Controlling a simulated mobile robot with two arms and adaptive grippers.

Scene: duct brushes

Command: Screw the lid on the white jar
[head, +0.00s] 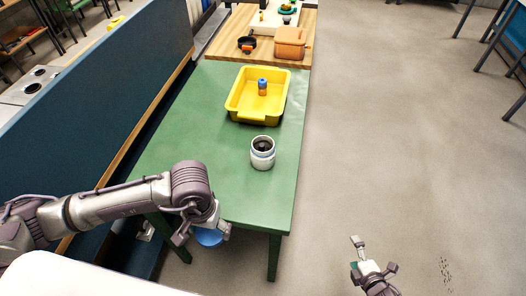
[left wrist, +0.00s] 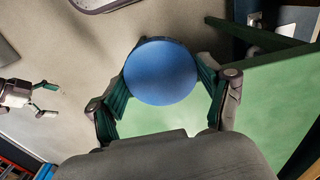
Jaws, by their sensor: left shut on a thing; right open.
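My left gripper (head: 207,232) is shut on the blue round lid (head: 208,237) at the table's near left edge, apart from the jar. The left wrist view shows the lid (left wrist: 161,71) face on between the two fingers. My right gripper (head: 373,256) is open and empty over the floor, right of the table; it also shows in the left wrist view (left wrist: 48,100).
The green table (head: 190,130) has bare space left of the jar. Behind the jar is a yellow tray (head: 245,118) holding a small blue and orange bottle (head: 262,87). A wooden table (head: 225,45) beyond carries an orange box (head: 291,42). A blue partition (head: 120,95) runs along the left.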

